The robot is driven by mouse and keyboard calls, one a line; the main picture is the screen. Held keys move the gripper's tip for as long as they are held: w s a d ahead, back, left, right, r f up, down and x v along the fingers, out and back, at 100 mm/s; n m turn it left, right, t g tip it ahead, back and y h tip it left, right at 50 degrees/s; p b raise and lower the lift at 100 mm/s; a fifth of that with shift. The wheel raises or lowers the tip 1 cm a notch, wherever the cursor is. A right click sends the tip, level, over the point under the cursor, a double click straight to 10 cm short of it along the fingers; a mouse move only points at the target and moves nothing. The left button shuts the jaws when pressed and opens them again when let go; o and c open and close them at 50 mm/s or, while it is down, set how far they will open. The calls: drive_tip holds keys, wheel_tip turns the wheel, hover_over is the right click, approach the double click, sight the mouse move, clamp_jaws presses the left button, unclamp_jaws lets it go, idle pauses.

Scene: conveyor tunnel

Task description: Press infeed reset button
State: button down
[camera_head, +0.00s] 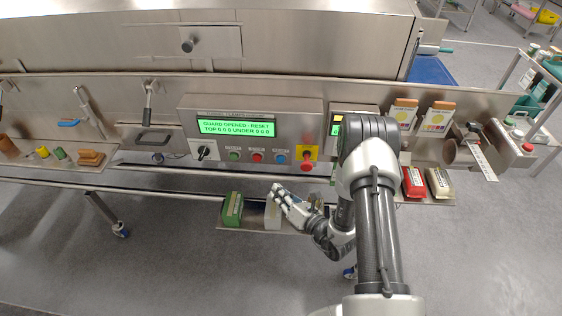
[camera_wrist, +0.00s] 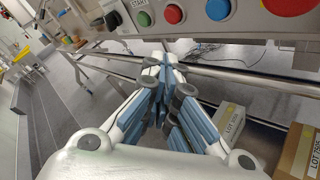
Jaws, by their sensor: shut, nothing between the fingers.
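The control panel (camera_head: 250,120) carries a green button (camera_head: 234,155), a red button (camera_head: 257,157) and a blue button (camera_head: 281,158) in a row. Their labels are too small to read in the head view. The display (camera_head: 237,128) reads "GUARD OPENED - RESET". My gripper (camera_head: 277,190) is shut and empty, below and in front of the blue button, apart from the panel. In the wrist view my gripper (camera_wrist: 163,64) points at the panel's lower edge, below the green button (camera_wrist: 144,18) and red button (camera_wrist: 174,13). The blue button (camera_wrist: 218,9) is to their right.
A red mushroom button on a yellow plate (camera_head: 309,153) is right of the blue button. A black rotary switch (camera_head: 204,152) is at the left. A rail (camera_wrist: 240,77) runs under the panel. A green box (camera_head: 232,209) and a pale box (camera_head: 272,215) stand on a low shelf.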

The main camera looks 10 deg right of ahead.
sight(281, 159)
drive_tip(key=shift+w, duration=0.15)
drive_tip(key=w+d+b, duration=0.2)
drive_tip(key=w, duration=0.6)
drive_tip(key=shift+d, duration=0.3)
drive_tip(key=shift+w, duration=0.15)
idle(1.2)
drive_tip(key=shift+w+d+b, duration=0.15)
drive_tip(key=shift+w+b, duration=0.15)
drive_tip(key=shift+b, duration=0.1)
drive_tip(key=shift+w+d+b, duration=0.2)
drive_tip(key=shift+w+b, duration=0.1)
drive_tip(key=shift+w, duration=0.25)
idle(0.8)
drive_tip(key=shift+s, duration=0.15)
drive_tip(key=shift+s+a, duration=0.3)
drive_tip(key=shift+s, duration=0.5)
